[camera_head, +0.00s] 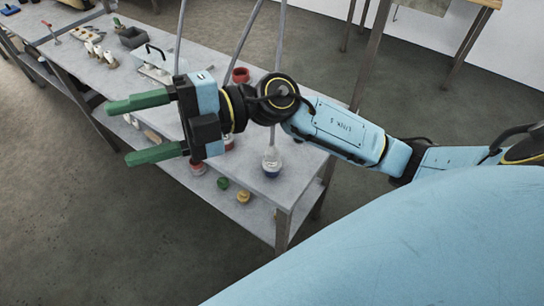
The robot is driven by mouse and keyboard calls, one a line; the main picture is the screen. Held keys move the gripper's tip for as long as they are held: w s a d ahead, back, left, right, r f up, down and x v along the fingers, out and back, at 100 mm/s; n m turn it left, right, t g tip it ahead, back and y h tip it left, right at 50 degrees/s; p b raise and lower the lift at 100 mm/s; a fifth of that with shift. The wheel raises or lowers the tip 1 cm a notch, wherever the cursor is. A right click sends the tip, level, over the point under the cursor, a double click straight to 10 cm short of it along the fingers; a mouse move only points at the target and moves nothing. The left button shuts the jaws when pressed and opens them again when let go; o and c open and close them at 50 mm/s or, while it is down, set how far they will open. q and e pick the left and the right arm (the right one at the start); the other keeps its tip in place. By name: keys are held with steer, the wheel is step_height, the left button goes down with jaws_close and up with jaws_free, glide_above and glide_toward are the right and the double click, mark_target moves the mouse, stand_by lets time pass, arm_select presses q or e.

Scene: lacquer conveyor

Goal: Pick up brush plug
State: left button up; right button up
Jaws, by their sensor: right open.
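My right gripper (118,132) has two green fingers spread apart, with nothing between them. It hangs at the left edge of the grey table (297,181), its fingertips pointing left past the edge. I cannot tell which thing is the brush plug. Several small pale items (97,51) stand towards the far end of the table. A small pale bottle (271,160) with a blue lower part stands upright at the near end. My right arm and gripper hide part of the tabletop between. My left gripper is not in view.
A red cup (240,75) stands behind my right wrist. A white holder with a dark handle (154,69) and a dark grey tray (132,37) stand farther back. Small jars, one green (223,183) and one yellow (243,196), are on the lower shelf. The floor at left is clear.

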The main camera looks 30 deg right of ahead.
step_height(320, 180, down, 7)
steer(key=d+n+g+h, duration=0.2)
steer(key=n+g+h, duration=0.1)
steer(key=h, duration=0.3)
steer(key=m+t+h, duration=0.1)
steer(key=m+h, duration=0.3)
steer(key=h, duration=0.9)
glide_above(272, 144)
step_height(272, 144, down, 5)
steer(key=f, duration=0.7)
steer(key=shift+d+f, duration=0.1)
steer(key=shift+d, duration=0.15)
steer(key=shift+a+f, duration=0.15)
steer(key=shift+f, duration=1.4)
steer(key=shift+a+f, duration=0.1)
steer(key=shift+f, duration=1.4)
steer(key=shift+c, duration=0.3)
steer(key=shift+r, duration=0.1)
steer(key=c, duration=1.1)
